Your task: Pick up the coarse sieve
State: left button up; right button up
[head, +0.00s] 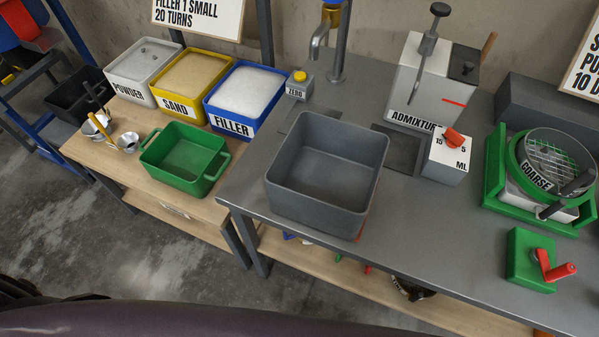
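The coarse sieve (543,156) is at the right of the head view. Neither of my grippers is in view.
A grey tub (320,205) stands mid-table. The admixture dispenser (425,85), a dial box (446,157) and a green crank box (531,262) are near the sieve. A green bin (183,160) is on the wooden table at left.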

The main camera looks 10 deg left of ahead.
aim_at(582, 158)
jog(key=z, duration=1.45)
